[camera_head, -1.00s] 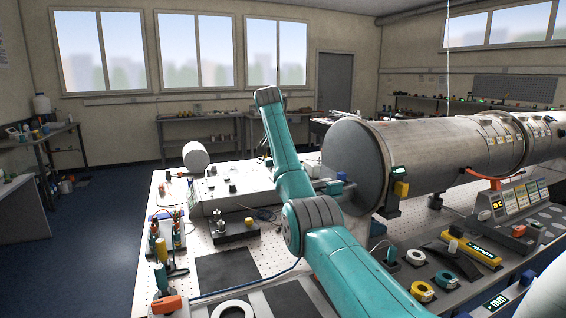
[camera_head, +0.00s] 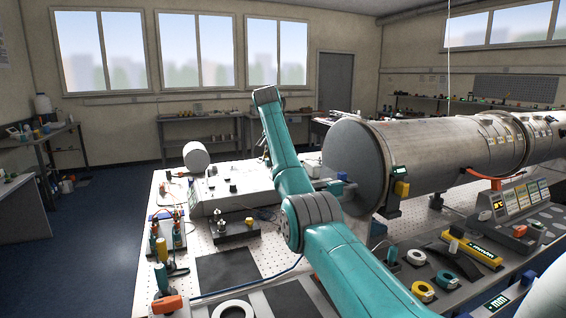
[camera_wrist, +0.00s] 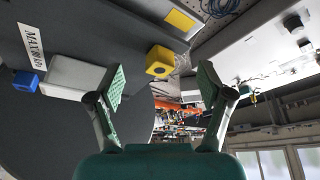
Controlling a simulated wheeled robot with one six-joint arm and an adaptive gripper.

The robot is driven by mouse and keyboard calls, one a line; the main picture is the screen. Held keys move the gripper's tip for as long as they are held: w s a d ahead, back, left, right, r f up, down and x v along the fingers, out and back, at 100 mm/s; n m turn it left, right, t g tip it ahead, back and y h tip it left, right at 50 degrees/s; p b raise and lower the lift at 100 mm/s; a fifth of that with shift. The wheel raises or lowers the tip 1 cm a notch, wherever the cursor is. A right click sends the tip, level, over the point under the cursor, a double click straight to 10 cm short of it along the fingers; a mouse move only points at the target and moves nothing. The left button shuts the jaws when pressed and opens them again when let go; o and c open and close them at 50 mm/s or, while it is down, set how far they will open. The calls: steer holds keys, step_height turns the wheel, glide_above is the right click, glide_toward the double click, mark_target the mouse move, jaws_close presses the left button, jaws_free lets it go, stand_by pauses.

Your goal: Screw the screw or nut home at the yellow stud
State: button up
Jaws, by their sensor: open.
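In the wrist view my gripper (camera_wrist: 162,86) is open, with its two pads wide apart and nothing between them. A yellow block (camera_wrist: 160,62) with a dark round spot on its face shows beyond the gap, near the edge of a large dark disc (camera_wrist: 60,130). I cannot tell if this block bears the yellow stud. A flat yellow square (camera_wrist: 180,20) lies above it in the picture. No screw or nut can be made out clearly.
A large metal pipe (camera_head: 440,155) lies across the right of the table (camera_head: 285,262). In the wrist view a pale grey block (camera_wrist: 75,77) and a blue cube (camera_wrist: 26,82) stick out from the disc. A control box (camera_head: 238,187) and a black block (camera_head: 236,231) stand left of my arm.

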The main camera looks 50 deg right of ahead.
steer(key=shift+d, duration=0.3)
steer(key=n+t, duration=0.1)
steer(key=n, duration=0.1)
steer(key=n+t, duration=0.1)
steer(key=n, duration=0.1)
steer(key=shift+n+y, duration=0.3)
steer(key=shift+n, duration=0.9)
steer(key=shift+t, duration=0.3)
steer(key=shift+s+d+n+t+y, duration=0.1)
steer(key=shift+n+t+y, duration=0.25)
steer(key=shift+n, duration=0.65)
steer(key=n, duration=0.2)
steer(key=n+y, duration=0.1)
steer(key=n, duration=0.1)
steer(key=shift+t+y, duration=0.25)
steer(key=shift+t, duration=0.1)
